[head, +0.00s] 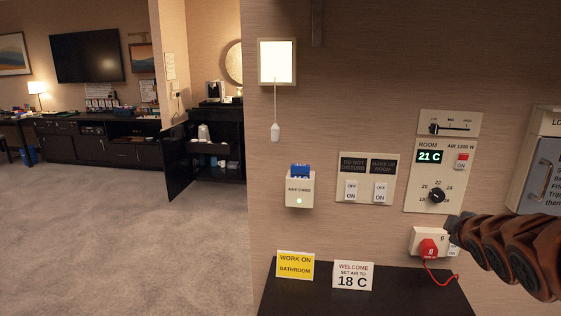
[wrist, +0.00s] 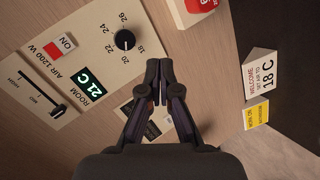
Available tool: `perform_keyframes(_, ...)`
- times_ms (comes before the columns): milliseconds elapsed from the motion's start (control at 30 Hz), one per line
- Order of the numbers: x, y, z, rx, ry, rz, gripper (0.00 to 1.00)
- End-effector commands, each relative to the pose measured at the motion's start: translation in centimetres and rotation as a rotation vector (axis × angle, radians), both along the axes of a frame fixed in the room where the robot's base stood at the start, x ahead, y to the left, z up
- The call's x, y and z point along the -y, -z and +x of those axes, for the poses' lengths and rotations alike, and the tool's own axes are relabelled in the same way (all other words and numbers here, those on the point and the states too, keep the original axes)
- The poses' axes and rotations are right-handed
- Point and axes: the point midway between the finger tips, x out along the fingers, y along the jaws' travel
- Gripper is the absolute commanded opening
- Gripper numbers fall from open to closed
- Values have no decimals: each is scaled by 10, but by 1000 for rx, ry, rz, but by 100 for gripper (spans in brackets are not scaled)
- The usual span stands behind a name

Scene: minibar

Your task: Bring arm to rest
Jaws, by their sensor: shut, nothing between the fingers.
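My gripper (wrist: 158,84) is shut and empty in the wrist view, in front of the wall panels. It points toward the area between the thermostat panel (wrist: 82,62) and the switch plate, which it partly hides. In the head view my brown arm reaches in from the right edge, below the thermostat panel (head: 440,180). The fingers cannot be made out there. The arm's near end is close to a white wall box with a red plug (head: 428,248).
The wall holds a lit lamp (head: 277,63) with a pull cord, a key-card holder (head: 299,190) and a switch plate (head: 366,179). A dark shelf (head: 400,297) carries a yellow sign (head: 295,265) and a white sign (head: 352,275). A grey box (head: 537,165) hangs at right. Open carpet lies left.

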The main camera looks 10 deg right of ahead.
Motion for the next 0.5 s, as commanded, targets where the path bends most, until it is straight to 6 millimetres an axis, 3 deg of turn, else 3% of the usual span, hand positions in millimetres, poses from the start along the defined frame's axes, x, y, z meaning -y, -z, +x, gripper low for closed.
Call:
perform_keyframes(33,-19,6,-2,-36,22,55,0)
perform_keyframes(267,-93,54,-43,-231,194,324,0)
perform_keyframes(500,-178,90,-116,-457,393,552,0)
